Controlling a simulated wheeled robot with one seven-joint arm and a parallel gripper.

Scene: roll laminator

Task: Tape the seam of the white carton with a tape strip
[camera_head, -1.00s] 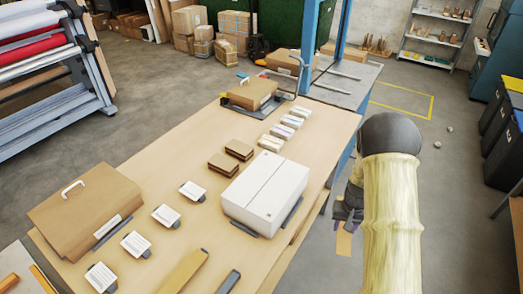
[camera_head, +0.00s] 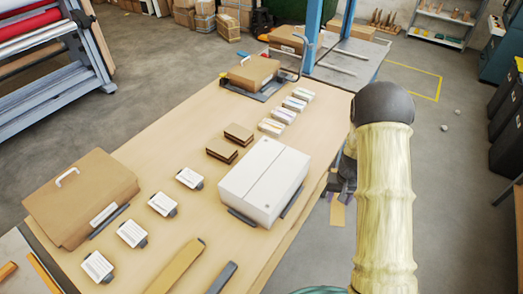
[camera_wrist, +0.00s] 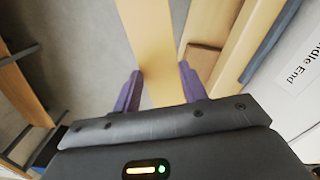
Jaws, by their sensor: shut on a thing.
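The white carton (camera_head: 265,181) sits upright on the workbench, its lid closed, with a thin seam line running along its top. Its printed side shows at the right edge of the wrist view (camera_wrist: 301,75). My gripper (camera_head: 344,186) is off the bench's right edge, to the right of the carton and apart from it. In the wrist view my gripper's purple fingers (camera_wrist: 160,85) are shut on a tan tape strip (camera_wrist: 150,40), which extends forward between them. The strip's tan end also shows below my gripper in the head view (camera_head: 337,213). My arm hides part of the gripper.
The workbench (camera_head: 150,140) also holds a brown carton with a handle (camera_head: 82,197), several labelled small blocks (camera_head: 132,233), brown stacks (camera_head: 222,150) and white packs (camera_head: 283,115). A tan bar (camera_head: 176,265) lies in front.

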